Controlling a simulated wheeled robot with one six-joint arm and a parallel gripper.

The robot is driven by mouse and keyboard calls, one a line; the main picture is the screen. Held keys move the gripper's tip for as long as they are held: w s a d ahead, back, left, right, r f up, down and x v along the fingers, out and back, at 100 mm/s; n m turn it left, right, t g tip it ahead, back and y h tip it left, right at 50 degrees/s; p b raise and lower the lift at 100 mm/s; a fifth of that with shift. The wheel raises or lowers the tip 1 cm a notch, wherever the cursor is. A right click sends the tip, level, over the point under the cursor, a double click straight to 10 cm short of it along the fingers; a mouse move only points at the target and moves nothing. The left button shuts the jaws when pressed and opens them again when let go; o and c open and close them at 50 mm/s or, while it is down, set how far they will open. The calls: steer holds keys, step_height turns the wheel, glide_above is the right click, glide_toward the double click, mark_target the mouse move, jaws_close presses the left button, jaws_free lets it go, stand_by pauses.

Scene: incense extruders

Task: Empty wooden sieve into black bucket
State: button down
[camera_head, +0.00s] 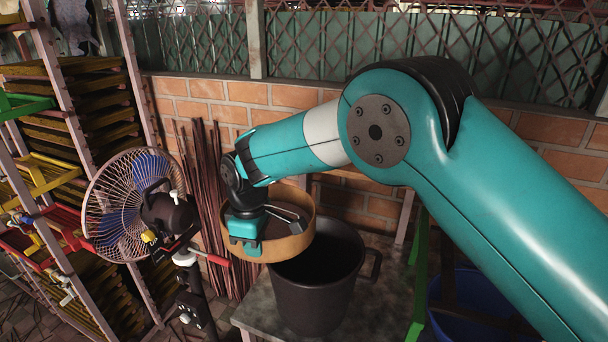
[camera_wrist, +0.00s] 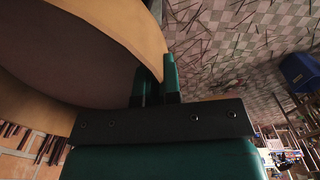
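The wooden sieve (camera_head: 292,243) is a round, shallow, tan-rimmed ring in the head view, held above the left edge of the black bucket's opening. Its rim (camera_wrist: 110,22) also fills the upper left of the wrist view, with the dark brown mesh inside it. My gripper (camera_head: 247,240) is at the sieve's left side, its fingers (camera_wrist: 156,85) on either side of the rim, shut on it. The black bucket (camera_head: 315,297) stands upright below and to the right, its mouth partly covered by the sieve. I cannot tell what is in the sieve or bucket.
The bucket stands on a grey table (camera_head: 265,308). A fan (camera_head: 130,205) stands close on the left, before racks of trays (camera_head: 80,115). Thin sticks (camera_head: 205,190) lean on the brick wall (camera_head: 270,98) behind. A blue tub (camera_head: 468,320) is at the lower right, beside a green post (camera_head: 418,290).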

steer(key=shift+r+p, duration=1.5)
steer(key=shift+r, duration=0.95)
